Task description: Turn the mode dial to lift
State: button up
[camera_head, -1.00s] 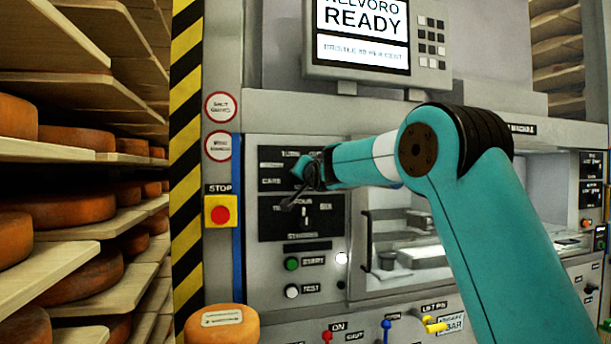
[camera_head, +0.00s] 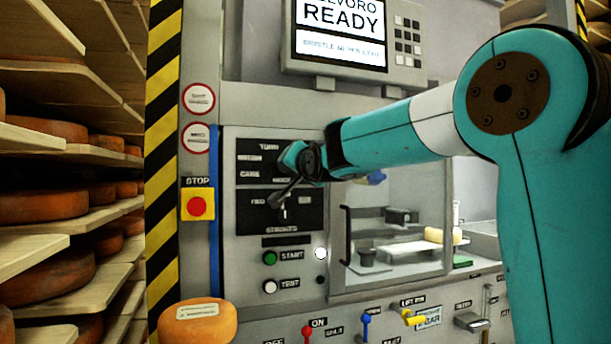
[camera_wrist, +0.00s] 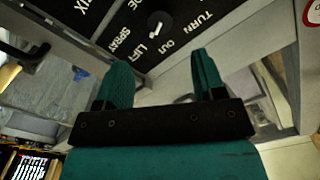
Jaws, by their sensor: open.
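My gripper (camera_wrist: 161,64) is open and empty. Its two teal fingers stand apart, with the dial showing beyond and between their tips. In the head view my gripper (camera_head: 281,194) is in front of the machine's panel.
A red stop button (camera_head: 197,207) is to the left. A glass-fronted chamber (camera_head: 415,195) is to the right. A cheese wheel (camera_head: 197,325) stands low in front.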

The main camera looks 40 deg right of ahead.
jog(key=b+v, duration=0.1)
jog(key=v, duration=0.5)
dwell(0.4)
